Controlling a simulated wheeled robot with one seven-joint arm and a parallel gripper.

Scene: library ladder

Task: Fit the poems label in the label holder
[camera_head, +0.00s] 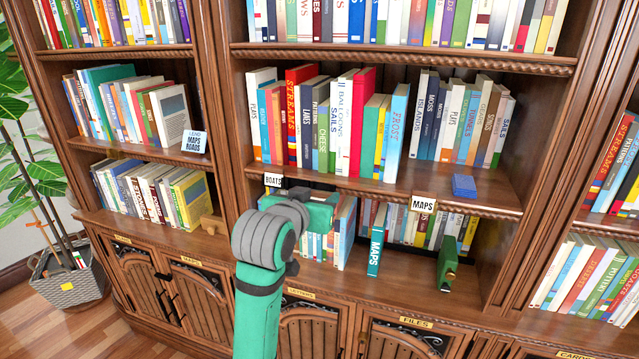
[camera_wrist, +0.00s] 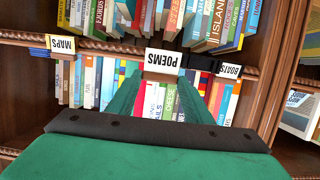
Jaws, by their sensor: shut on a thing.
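The white poems label (camera_wrist: 162,62) shows upside down in the wrist view, at the fingertips of my gripper (camera_wrist: 157,80). My gripper is shut on it, in front of the shelf edge. A dark strip (camera_wrist: 203,64), which looks like the label holder, lies on the shelf edge beside and perhaps behind the label. I cannot tell whether label and holder touch. In the head view my gripper (camera_head: 318,208) is at the middle bookcase's shelf edge, between two other labels. There I cannot make out the poems label or the holder.
The boats label (camera_head: 273,180) and maps label (camera_head: 423,204) sit on the same shelf edge (camera_head: 375,191), either side of my gripper. A blue block (camera_head: 464,186) lies on that shelf. Below stand a teal maps book (camera_head: 376,251) and a green bookend-like object (camera_head: 447,262).

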